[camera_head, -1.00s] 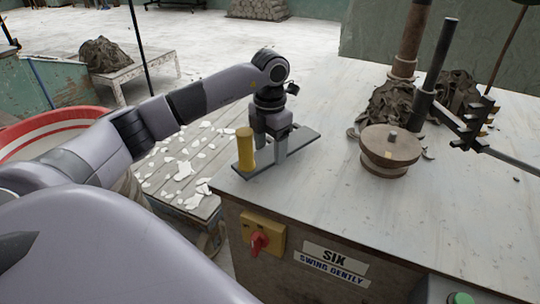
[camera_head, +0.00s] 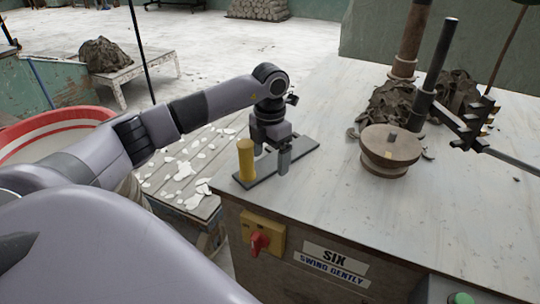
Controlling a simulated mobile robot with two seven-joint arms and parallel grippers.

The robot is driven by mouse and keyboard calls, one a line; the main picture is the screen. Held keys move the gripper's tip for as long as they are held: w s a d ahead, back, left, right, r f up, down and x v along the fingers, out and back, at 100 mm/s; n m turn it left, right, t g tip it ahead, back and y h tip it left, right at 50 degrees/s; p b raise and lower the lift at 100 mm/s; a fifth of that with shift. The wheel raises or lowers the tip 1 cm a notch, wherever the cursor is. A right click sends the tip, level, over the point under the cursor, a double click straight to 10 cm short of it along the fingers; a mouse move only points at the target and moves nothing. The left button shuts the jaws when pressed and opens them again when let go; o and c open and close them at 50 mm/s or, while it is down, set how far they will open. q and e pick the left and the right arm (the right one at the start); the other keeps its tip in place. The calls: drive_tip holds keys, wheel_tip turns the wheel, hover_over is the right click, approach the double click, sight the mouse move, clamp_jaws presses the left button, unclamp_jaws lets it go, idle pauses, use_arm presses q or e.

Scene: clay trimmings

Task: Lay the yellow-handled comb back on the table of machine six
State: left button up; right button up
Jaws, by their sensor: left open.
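The yellow-handled comb lies at the near left corner of the pale table (camera_head: 345,205) of machine six. Its upright yellow handle (camera_head: 246,160) stands at the left end of its flat dark grey strip (camera_head: 303,148), which appears to rest on the tabletop. My left gripper (camera_head: 272,158) points down over the strip, just right of the handle. Its jaws are open, with one finger in front of the strip; the far finger is partly hidden. Whether the fingers touch the comb cannot be told. My right gripper is not in view.
A round wooden wheel head (camera_head: 390,147), a dark upright post (camera_head: 432,70) and a brown clay heap (camera_head: 392,103) stand on the right of the table. A red switch (camera_head: 259,242) is on the front. Bare tabletop lies between comb and wheel head.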

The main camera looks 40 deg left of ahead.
use_arm(q)
wheel_tip(320, 180, up, 12)
idle(0.4)
idle(0.5)
